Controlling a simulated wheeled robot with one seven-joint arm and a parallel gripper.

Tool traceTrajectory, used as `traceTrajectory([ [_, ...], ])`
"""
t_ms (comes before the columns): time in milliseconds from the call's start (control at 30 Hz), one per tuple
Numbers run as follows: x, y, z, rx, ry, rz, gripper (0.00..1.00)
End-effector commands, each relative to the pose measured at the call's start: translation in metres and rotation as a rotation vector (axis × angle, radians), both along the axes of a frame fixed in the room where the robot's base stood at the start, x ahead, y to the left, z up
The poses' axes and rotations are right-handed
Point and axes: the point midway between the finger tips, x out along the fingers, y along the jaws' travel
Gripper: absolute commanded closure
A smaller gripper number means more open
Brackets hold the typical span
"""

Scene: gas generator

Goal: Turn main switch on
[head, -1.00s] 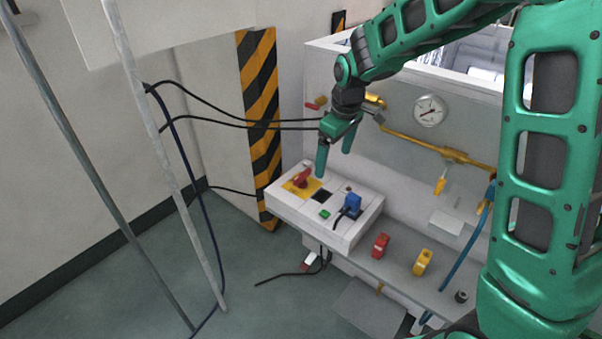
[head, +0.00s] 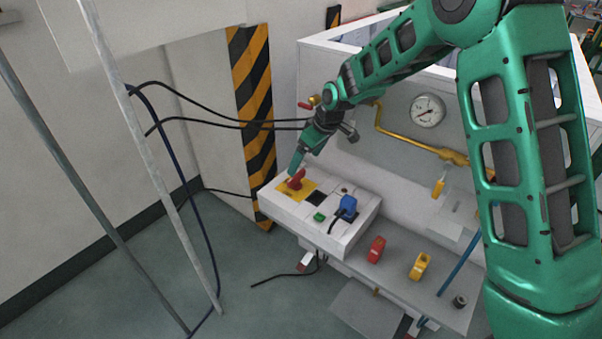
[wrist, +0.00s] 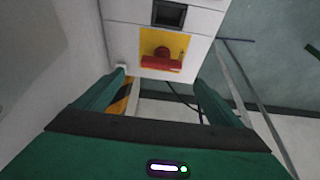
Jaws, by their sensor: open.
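The main switch is a red rotary handle (head: 296,178) on a yellow plate (head: 308,192) at the left end of the white control box. In the wrist view the red handle (wrist: 161,63) lies across the picture on its yellow plate (wrist: 178,46), ahead of my fingers and between their lines. My gripper (head: 297,163) is right at the handle in the head view, its fingers partly overlapping each other there. In the wrist view my gripper (wrist: 160,92) has its two green fingers wide apart with nothing between them. I cannot tell whether a finger touches the handle.
The control box also carries a black square (head: 316,198), a green button (head: 319,217) and a blue plug (head: 348,206). A red block (head: 376,249) and a yellow block (head: 420,265) stand on the ledge. A gauge (head: 427,110) and yellow pipe (head: 415,146) are behind.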

Motion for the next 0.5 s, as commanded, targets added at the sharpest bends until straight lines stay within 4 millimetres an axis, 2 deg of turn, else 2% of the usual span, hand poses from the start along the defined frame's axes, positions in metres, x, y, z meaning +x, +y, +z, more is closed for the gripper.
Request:
traceTrajectory([
  [33, 0.001, 0.004, -0.010, -0.001, 0.003, 0.002, 0.11],
  [200, 0.008, 0.014, -0.039, -0.002, 0.003, 0.003, 0.11],
  [500, 0.016, 0.025, -0.069, -0.002, 0.001, 0.003, 0.11],
])
